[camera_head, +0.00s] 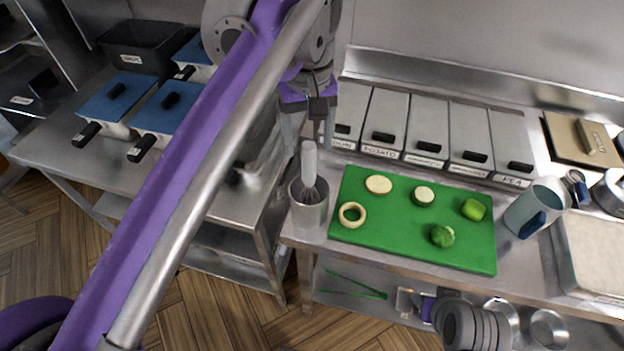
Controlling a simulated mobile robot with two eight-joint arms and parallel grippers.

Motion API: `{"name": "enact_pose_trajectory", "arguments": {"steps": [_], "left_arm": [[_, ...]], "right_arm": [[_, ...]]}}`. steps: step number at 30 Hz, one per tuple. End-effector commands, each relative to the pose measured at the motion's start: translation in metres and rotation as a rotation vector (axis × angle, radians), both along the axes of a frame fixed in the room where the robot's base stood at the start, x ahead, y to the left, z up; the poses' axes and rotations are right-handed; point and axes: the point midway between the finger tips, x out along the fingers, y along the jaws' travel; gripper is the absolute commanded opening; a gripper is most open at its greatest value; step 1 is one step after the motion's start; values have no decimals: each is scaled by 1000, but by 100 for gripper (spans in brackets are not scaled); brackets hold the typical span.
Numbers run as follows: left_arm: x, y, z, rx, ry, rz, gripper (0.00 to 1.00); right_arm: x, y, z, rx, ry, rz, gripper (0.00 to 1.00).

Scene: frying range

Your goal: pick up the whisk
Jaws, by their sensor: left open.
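The whisk (309,162) stands upright in a metal cup (308,214) at the left end of the counter, its pale handle up and its wires partly inside the cup. My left gripper (309,142) points down at the top of the handle, with its fingers open and apart on either side. I cannot tell whether a finger touches the handle. My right gripper (405,302) shows only in part at the bottom, below the counter's front edge; its jaw state is unclear.
A green cutting board (380,226) with cut vegetables lies right of the cup. Several lidded containers (427,130) line the back. A pitcher (535,205) stands at the right. Blue-lidded fryers (167,110) are at the left. A gap separates the two counters.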

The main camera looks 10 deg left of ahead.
Motion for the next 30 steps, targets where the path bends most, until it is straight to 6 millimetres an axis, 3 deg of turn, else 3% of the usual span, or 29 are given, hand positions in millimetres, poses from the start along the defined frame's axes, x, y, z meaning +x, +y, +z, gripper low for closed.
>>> {"name": "enact_pose_trajectory", "arguments": {"steps": [3,11,18,28,30], "left_arm": [[-1,0,-21,0,0,0,72],[1,0,-43,0,0,0,72],[4,-1,-78,-1,0,0,72],[4,-1,-87,0,-1,-1,72],[4,-1,-86,0,-1,-1,61]], "right_arm": [[-2,0,-5,0,2,0,50],[-2,0,-6,0,3,0,50],[-2,0,-9,0,4,0,50],[-2,0,-9,0,4,0,50],[-2,0,-9,0,4,0,50]]}}
